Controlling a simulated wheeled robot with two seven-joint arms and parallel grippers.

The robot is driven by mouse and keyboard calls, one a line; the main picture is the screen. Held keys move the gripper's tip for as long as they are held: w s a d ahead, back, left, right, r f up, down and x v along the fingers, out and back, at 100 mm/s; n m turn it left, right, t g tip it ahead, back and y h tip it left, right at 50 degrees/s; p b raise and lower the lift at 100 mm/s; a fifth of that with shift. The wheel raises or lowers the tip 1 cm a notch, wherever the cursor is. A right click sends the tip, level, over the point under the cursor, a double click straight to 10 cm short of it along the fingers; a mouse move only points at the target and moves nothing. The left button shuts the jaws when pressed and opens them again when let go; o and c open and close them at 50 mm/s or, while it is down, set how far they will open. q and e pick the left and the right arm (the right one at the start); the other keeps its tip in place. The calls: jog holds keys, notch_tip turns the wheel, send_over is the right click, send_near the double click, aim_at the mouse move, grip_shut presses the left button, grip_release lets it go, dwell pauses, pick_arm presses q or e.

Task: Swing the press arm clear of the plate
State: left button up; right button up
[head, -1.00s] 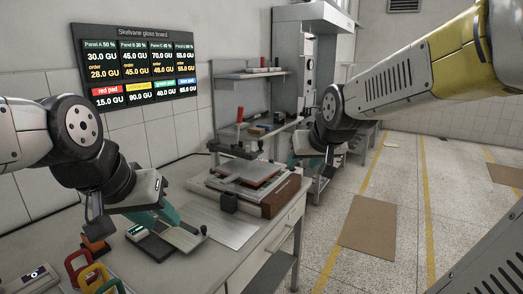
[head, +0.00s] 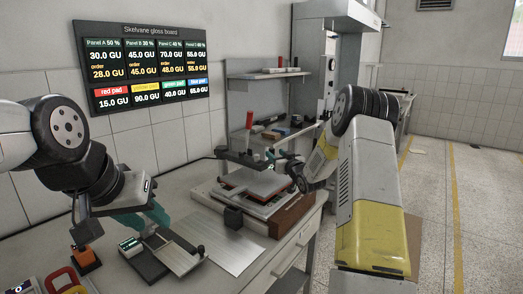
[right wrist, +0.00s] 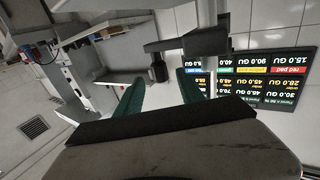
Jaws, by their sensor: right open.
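The press (head: 262,200) stands on the bench with a flat grey plate on its bed. Its dark press arm (head: 240,156) lies above the far side of the plate, with a red upright handle (head: 249,122). My right gripper (head: 272,160) is beside the press arm, just right of it, largely hidden by its wrist. In the upside-down right wrist view, its teal fingers (right wrist: 160,97) are apart, with a dark bar and block (right wrist: 157,69) beyond them; contact is unclear. My left gripper (head: 145,218) hangs over a small meter (head: 132,245); its finger gap is unclear.
A bare metal sheet (head: 222,240) lies left of the press. Colored pads (head: 62,280) stand at the front left. A gloss board (head: 150,68) hangs on the wall. A shelf unit (head: 268,75) stands behind the press. Open floor lies to the right.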

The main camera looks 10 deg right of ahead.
jog(key=x, duration=0.7)
jog(key=shift+w+a, duration=0.1)
grip_shut()
dwell(1.3)
